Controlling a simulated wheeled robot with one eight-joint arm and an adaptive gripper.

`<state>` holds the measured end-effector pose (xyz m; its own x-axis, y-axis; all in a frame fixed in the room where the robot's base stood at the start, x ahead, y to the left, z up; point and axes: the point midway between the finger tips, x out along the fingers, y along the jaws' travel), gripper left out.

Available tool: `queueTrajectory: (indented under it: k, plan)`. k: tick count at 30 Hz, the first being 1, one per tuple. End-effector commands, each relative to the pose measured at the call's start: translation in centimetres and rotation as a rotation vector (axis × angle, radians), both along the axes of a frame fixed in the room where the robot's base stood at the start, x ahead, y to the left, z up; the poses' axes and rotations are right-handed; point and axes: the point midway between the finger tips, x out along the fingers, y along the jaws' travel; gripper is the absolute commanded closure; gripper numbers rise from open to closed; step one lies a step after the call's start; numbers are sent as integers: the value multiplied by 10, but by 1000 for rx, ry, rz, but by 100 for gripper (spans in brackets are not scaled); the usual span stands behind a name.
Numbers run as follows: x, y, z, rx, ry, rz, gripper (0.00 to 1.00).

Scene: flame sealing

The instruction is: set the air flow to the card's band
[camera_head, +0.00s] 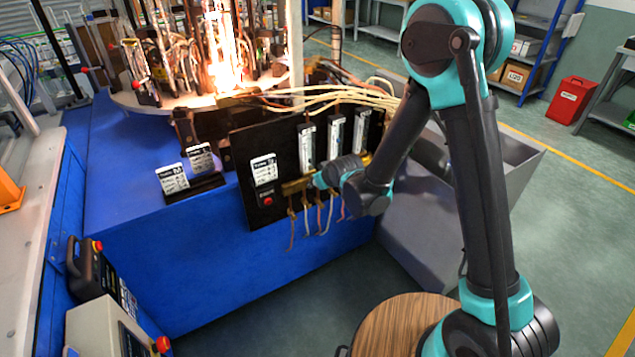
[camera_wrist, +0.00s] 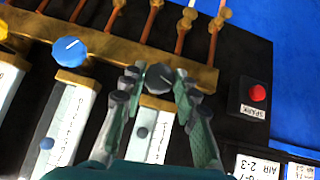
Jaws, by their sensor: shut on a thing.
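My gripper (camera_wrist: 160,85) is shut on a grey knob (camera_wrist: 159,76) with a light pointer line, one finger on each side. Below that knob in the wrist view stands a white flow tube (camera_wrist: 153,138) with a dark float, partly hidden by the fingers. Beside it is a blue knob (camera_wrist: 70,47) over another tube (camera_wrist: 70,122) with a blue float. In the head view my gripper (camera_head: 322,182) is at the panel's lower edge, and the knob is hidden. A printed card (camera_head: 264,170) is on the panel; it shows "AIR 2-3" in the wrist view (camera_wrist: 257,166).
A red spark button (camera_wrist: 257,92) sits right of my gripper. A yellow knob (camera_wrist: 3,30) is at the far left. Two cards (camera_head: 172,179) (camera_head: 200,158) stand on the blue bench (camera_head: 110,205). Hoses (camera_head: 307,218) hang below the panel. A flame burns on the turntable (camera_head: 190,103) behind.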

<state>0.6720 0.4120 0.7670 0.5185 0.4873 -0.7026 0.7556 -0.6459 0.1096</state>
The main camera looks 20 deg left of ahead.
Motion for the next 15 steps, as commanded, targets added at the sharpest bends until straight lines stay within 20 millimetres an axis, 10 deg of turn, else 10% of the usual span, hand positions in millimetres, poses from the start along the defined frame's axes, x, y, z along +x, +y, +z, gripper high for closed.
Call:
queueTrajectory:
  k: [15]
  plan:
    - [-2, 1, 0, -94, -108, 0, 99]
